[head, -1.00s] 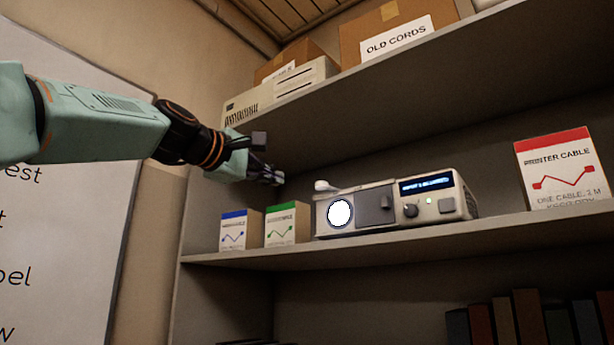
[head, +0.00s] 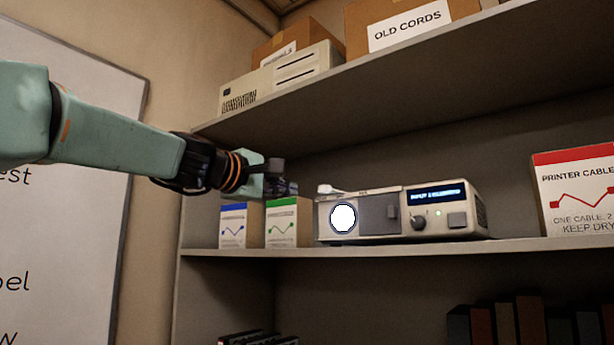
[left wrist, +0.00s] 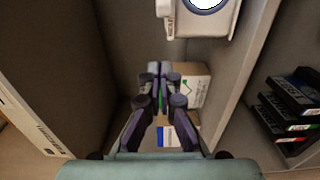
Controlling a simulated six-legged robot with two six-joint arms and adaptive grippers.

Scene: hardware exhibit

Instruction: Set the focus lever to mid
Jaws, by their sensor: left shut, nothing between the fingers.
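A beige projector (head: 400,211) stands on the middle shelf, with a bright round lens (head: 343,218), a dark panel, a knob (head: 418,222) and a lit blue display. A pale lever (head: 330,190) sticks up at its top left end; I take it for the focus lever, but its setting cannot be read. My left gripper (head: 284,188) is shut and empty, left of the lever and above the small boxes, apart from the projector. In the left wrist view the shut fingers (left wrist: 159,70) point toward the shelf, with part of the projector (left wrist: 205,22) at the top. My right gripper is not in view.
Two small cartons, blue-topped (head: 240,225) and green-topped (head: 289,222), stand left of the projector. A printer cable box (head: 577,190) stands at right. Free shelf space lies between projector and printer cable box.

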